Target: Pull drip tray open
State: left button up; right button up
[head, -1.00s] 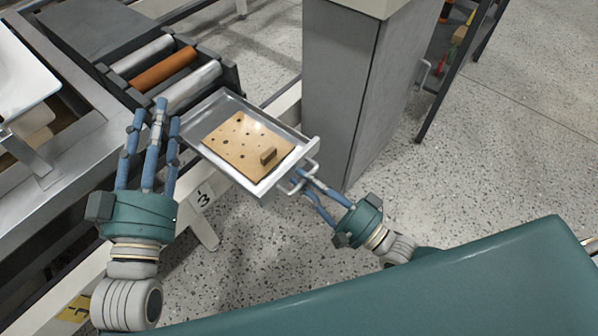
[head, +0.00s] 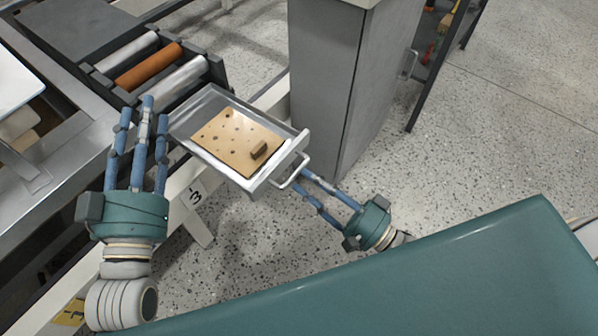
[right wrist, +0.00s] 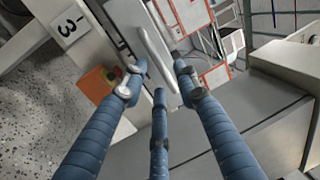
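The drip tray (head: 215,165) is a shallow metal drawer, standing out from below the roller unit. My right gripper (head: 305,183) is just in front of the handle. In the right wrist view its fingers (right wrist: 157,82) are spread and empty, with the handle beyond the tips. My left gripper (head: 143,112) is open and empty, fingers up, left of the tray.
A roller unit (head: 150,65) with two silver rollers and an orange one stands behind the tray. A grey cabinet (head: 330,90) stands close to the tray's right. A teal surface (head: 400,270) fills the lower right. Speckled floor (head: 490,130) is clear beyond the cabinet.

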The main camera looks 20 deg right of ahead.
jog(key=v, duration=0.8)
jog(key=shift+w+r, duration=0.1)
